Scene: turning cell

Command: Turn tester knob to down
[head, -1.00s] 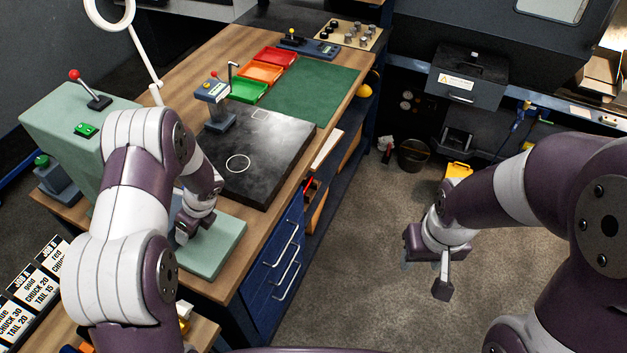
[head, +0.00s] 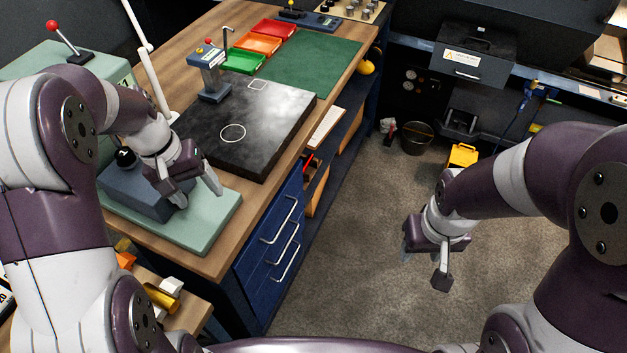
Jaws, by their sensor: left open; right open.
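The green tester (head: 112,73) stands at the left of the bench, with a red-balled lever (head: 60,33) on its top. Its pale green base plate (head: 215,222) reaches forward to the bench edge. A blue-grey block (head: 125,188) sits on the plate and bears a round black knob (head: 125,157) with a small pale mark. I cannot read the knob's setting. My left gripper (head: 197,191) is open and empty, to the right of the knob, over the block's right end and the plate. My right gripper (head: 424,265) is open and empty over the floor, away from the bench.
A dark surface plate (head: 265,115) with a gauge stand (head: 212,80) lies behind the base plate. A white lamp arm (head: 150,75) rises beside the tester. Blue drawers (head: 270,240) face the open floor (head: 350,250). Loose parts (head: 165,292) lie at the lower left.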

